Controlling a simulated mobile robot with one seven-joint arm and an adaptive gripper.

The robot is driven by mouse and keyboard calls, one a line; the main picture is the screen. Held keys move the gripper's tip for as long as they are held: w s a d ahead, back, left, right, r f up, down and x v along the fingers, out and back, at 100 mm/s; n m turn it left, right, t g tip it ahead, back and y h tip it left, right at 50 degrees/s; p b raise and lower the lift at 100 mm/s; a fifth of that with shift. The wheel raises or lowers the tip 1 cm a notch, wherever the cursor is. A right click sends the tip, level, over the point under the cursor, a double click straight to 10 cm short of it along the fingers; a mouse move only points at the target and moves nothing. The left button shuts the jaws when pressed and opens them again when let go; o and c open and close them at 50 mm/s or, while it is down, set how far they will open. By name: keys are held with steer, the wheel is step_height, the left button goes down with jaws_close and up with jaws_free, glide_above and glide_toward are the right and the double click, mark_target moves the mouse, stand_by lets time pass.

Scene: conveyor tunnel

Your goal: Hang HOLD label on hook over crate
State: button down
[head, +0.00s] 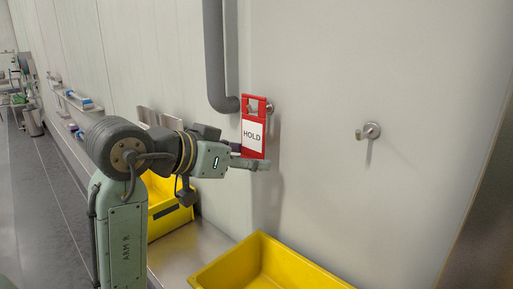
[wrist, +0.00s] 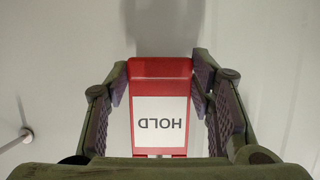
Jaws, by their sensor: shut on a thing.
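The red HOLD label (head: 252,140) with a white face is upright near the wall in the head view, its slotted top end up. My gripper (head: 262,163) is shut on its lower part. In the wrist view the label (wrist: 160,72) sits between the two fingers of my gripper (wrist: 161,80), its lettering upside down. A round metal hook (head: 269,108) shows at the label's upper right edge; I cannot tell whether it passes through the slot. A second hook (head: 368,131) is bare on the wall to the right. A yellow crate (head: 270,262) stands below, in front.
Another yellow crate (head: 165,207) stands behind my arm at the left. A grey pipe (head: 214,55) runs down the wall and bends just left of the label. A hook post (wrist: 14,142) shows at the left of the wrist view. The wall between the hooks is clear.

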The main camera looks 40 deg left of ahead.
steer(key=shift+s+a, duration=0.2)
steer(key=shift+s, duration=2.65)
steer(key=shift+w+d, duration=0.1)
